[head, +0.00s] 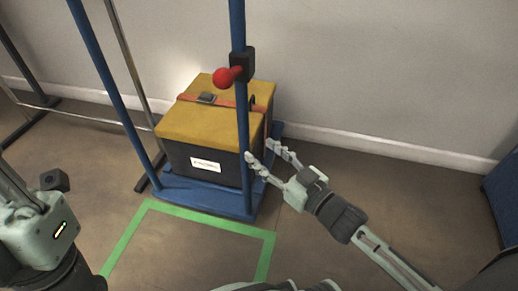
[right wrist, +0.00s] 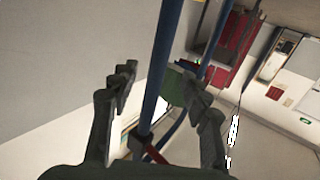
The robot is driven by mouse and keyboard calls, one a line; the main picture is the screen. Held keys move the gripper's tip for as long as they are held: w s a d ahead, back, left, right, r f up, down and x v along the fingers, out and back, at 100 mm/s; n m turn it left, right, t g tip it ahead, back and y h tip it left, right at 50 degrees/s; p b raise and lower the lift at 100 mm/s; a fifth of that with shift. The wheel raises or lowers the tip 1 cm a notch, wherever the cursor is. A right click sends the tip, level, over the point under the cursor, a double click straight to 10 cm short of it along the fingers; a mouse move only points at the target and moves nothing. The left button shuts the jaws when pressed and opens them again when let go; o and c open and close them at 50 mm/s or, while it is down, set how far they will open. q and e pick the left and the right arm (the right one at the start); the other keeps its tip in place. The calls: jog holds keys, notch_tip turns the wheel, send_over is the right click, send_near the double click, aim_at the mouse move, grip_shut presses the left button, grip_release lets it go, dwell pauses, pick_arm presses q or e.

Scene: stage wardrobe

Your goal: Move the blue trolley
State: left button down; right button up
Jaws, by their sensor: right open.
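The blue trolley (head: 206,196) stands on the floor by the wall, with a blue post (head: 243,115) at its right and another at its left (head: 108,80). It carries a box with a yellow lid (head: 205,127), black sides, a red strap and a white label. My right gripper (head: 259,150) is open, its fingertips close by the lower part of the right post. In the right wrist view the blue post (right wrist: 161,70) runs between the spread fingers (right wrist: 160,95); I cannot tell whether they touch it. My left gripper is not in view; only part of my left arm shows.
A red ball-ended knob (head: 223,77) sticks out from a black clamp on the right post. Green tape (head: 196,219) outlines clear floor in front of the trolley. A rack with metal poles (head: 128,60) stands at left. A blue object (head: 504,195) is at the right edge.

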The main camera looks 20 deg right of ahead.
aim_at(247, 140)
jog(key=shift+b+x, duration=0.6)
jog(key=shift+x, duration=3.3)
jog(key=shift+c, duration=0.3)
grip_shut()
